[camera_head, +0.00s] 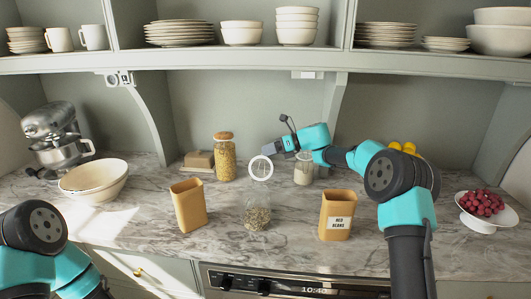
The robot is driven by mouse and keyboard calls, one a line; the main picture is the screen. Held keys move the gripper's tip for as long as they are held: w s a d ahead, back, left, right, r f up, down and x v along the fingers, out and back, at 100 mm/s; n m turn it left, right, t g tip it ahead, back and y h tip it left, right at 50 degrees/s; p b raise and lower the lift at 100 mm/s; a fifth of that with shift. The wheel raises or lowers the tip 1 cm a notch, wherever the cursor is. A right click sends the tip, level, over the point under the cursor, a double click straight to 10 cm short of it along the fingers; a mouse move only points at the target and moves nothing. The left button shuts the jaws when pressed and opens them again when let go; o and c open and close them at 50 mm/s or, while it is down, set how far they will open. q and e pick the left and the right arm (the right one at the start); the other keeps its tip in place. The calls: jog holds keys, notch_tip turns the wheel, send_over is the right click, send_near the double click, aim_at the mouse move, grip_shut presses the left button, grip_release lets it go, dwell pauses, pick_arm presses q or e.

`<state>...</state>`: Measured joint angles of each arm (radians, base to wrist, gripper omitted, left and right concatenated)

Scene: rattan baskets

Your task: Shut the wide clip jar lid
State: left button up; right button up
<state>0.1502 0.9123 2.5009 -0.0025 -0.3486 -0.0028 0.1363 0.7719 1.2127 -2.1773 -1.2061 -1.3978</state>
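A clear glass clip jar (257,214) stands in the middle of the counter with small pale pieces at its bottom. Its round lid (260,169) is tilted up above the back of the jar, so the jar is open. My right gripper (268,149) reaches in from the right, just behind or above the lid in the picture; I cannot tell if it touches. Its fingers are too small and end-on to tell open from shut. My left arm shows only at the lower left corner, and its gripper is out of view.
Two tan containers flank the jar: a left one (188,206) and a labelled right one (337,216). A tall cork-topped jar (225,158) and a smaller jar (303,169) stand behind. A bowl (94,179), mixer (55,135) and fruit stand (484,207) are farther out.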

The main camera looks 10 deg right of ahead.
jog(key=shift+w+a+f, duration=0.15)
jog(key=shift+a+f, duration=0.1)
jog(key=shift+a, duration=0.4)
jog(key=shift+c, duration=0.5)
grip_shut()
